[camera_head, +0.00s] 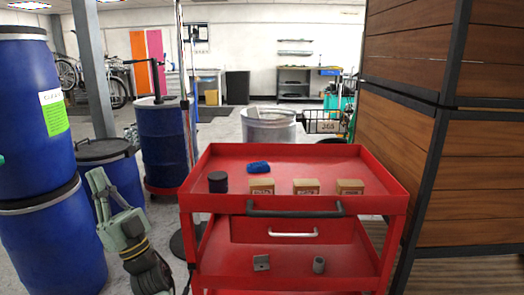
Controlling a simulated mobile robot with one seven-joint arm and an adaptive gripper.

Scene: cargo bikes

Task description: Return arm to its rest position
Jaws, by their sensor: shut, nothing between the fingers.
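My arm rises from the lower left of the head view, with my gripper (98,180) at its upper end. The gripper is grey-green, points up and slightly left, and is shut and empty. It is in front of the blue drums and left of the red tool cart (230,204), apart from the cart. Most of my arm is below the picture or hidden behind the gripper and wrist.
On the cart's top stand a dark round container (218,182), a blue item (258,168) and three small boxes (306,187). Blue drums (28,110) crowd the left. A wood-slatted partition (470,180) closes the right. Some floor shows between drums and cart.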

